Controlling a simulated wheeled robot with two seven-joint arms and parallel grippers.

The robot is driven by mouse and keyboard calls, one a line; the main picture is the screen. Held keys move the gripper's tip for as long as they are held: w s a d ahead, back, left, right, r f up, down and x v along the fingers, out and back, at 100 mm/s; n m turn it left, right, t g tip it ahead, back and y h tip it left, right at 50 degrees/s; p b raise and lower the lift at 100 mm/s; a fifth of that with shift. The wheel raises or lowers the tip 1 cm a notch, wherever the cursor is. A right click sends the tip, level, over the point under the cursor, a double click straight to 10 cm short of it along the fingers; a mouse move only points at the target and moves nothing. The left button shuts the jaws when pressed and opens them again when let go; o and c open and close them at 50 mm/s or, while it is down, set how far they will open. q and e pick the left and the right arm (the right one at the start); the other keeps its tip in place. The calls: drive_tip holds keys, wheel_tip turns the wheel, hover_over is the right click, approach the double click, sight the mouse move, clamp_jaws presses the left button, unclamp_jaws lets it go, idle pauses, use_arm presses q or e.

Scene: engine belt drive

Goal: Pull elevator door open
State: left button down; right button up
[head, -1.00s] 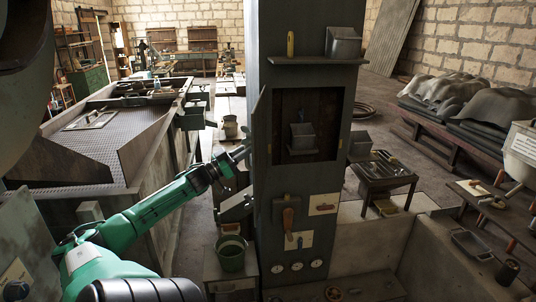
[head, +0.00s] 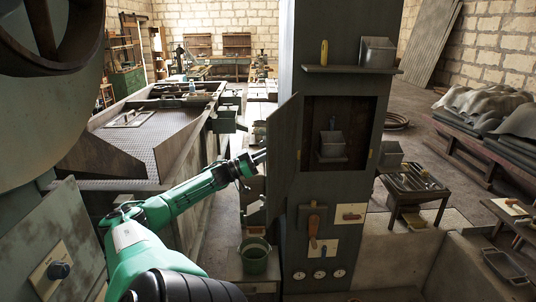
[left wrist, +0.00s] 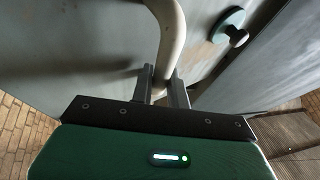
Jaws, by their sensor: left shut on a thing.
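The dark elevator housing (head: 345,190) stands upright in the middle of the head view. Its hatch is uncovered, and a grey bucket (head: 332,146) shows inside. The elevator door (head: 284,155) stands swung out at the left edge of the hatch. My left gripper (head: 258,157) is at the door's left side, where the door hides part of it. In the left wrist view my left gripper (left wrist: 163,88) is shut on a pale curved handle (left wrist: 171,35), its fingers on either side of the bar. My right gripper is in neither view.
A shelf (head: 352,70) with a box sits above the hatch; a brown lever (head: 313,220) and gauges are below. A green bucket (head: 255,255) stands below my left arm. A small tool table (head: 415,185) stands to the right. A large metal bin (head: 150,145) lies left.

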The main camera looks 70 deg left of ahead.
use_arm(q)
drive_tip(key=c, duration=1.8)
unclamp_jaws()
drive_tip(key=shift+w+r, duration=0.1)
drive_tip(key=shift+r, duration=0.15)
drive_tip(key=shift+o, duration=0.8)
drive_tip(key=shift+w+a+f, duration=0.1)
drive_tip(key=shift+w+f, duration=0.15)
drive_tip(key=shift+w, duration=0.05)
drive_tip(key=shift+s, duration=0.25)
drive_tip(key=p+v, duration=0.3)
drive_tip(key=v, duration=1)
drive_tip(key=shift+s+p, duration=0.3)
drive_tip(key=shift+s, duration=0.05)
drive_tip(key=shift+w+f, duration=0.1)
drive_tip(key=shift+w, duration=0.05)
